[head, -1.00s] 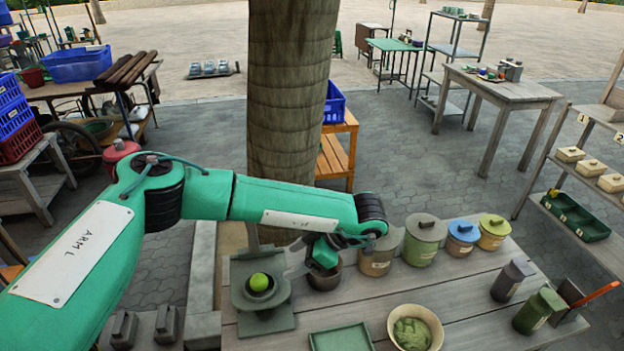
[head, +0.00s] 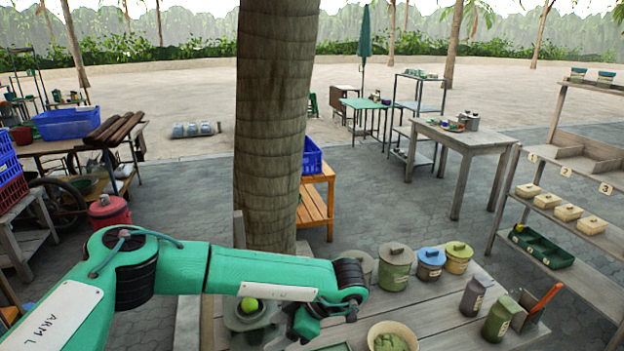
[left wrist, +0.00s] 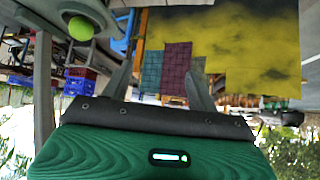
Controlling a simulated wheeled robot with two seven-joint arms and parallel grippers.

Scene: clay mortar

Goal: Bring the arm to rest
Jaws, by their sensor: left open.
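My left arm reaches in from the left of the head view, over the near left part of the wooden worktable (head: 455,328). Its gripper (head: 305,326) is low in that view, partly cut by the frame's lower part. In the left wrist view the two fingers (left wrist: 160,82) stand apart with nothing between them. A lime-green ball (head: 248,305) sits in a grey stand (head: 240,318) to the left of the gripper; the ball also shows at upper left in the wrist view (left wrist: 80,28). My right gripper is not in view.
Lidded pots, including a green one (head: 396,268) and a blue one (head: 430,264), line the table's back edge. A tree trunk (head: 270,130) rises behind the arm. Shelves (head: 560,225) stand at right.

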